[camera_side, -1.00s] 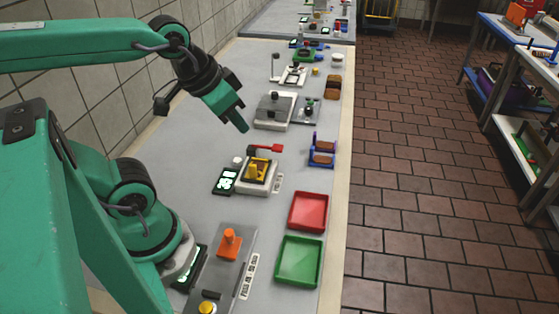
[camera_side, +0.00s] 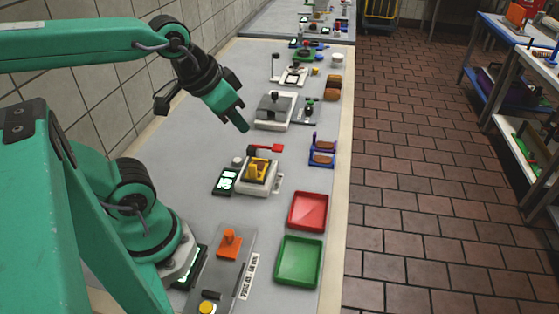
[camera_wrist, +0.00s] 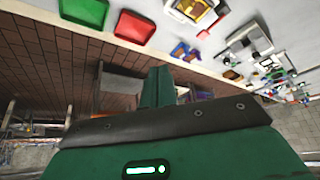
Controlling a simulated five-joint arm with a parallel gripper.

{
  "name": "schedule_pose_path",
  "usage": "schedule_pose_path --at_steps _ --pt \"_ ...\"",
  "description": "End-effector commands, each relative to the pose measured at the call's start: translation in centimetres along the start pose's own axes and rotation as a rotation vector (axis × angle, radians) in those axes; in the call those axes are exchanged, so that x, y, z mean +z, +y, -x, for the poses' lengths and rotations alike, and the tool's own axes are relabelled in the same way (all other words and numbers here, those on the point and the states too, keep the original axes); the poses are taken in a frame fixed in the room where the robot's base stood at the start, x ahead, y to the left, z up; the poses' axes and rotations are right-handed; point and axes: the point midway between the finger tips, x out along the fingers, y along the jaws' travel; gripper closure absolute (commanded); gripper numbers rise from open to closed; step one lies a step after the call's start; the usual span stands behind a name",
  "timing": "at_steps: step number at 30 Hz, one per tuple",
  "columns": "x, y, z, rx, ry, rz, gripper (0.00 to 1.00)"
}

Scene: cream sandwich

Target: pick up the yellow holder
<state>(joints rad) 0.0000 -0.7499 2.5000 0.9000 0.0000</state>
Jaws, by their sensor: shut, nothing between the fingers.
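The yellow holder (camera_side: 258,168) sits on a small white device in the middle of the bench. In the wrist view it shows near the top edge as a yellow shape (camera_wrist: 197,8), partly cut off by the frame. My gripper (camera_side: 243,127) is shut and empty. It is in the air above the bench, apart from the holder and higher than it, on the far side of it in the side view. In the wrist view the closed fingers (camera_wrist: 158,78) point up the picture, with nothing between them.
A red lever (camera_side: 266,148) stands just behind the holder. A display (camera_side: 226,181) is at its left. Red (camera_side: 308,211) and green (camera_side: 299,261) trays lie in front. A blue rack (camera_side: 322,151) with brown pieces stands at the right, and a grey-white machine (camera_side: 273,111) behind.

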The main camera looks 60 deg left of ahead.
Motion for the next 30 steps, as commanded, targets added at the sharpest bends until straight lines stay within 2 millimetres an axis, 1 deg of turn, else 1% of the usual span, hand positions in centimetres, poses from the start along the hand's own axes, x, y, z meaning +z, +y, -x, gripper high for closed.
schedule_pose_path --at_steps 4,8,9,10,22,26,30 --pt "0.0 0.0 0.0 0.000 0.000 0.000 1.00" --pt "0.0 0.0 0.0 0.000 0.000 0.000 0.74" --pt "0.0 0.0 0.0 0.000 0.000 0.000 0.67" --pt "0.0 0.0 0.0 0.000 0.000 0.000 0.65" --pt "-0.1 -0.1 -0.1 -0.002 -0.006 0.029 0.65" --pt "-0.2 -0.3 -0.6 -0.007 -0.025 0.108 0.65" --pt "-0.5 -0.7 -1.4 -0.020 -0.057 0.259 0.65"
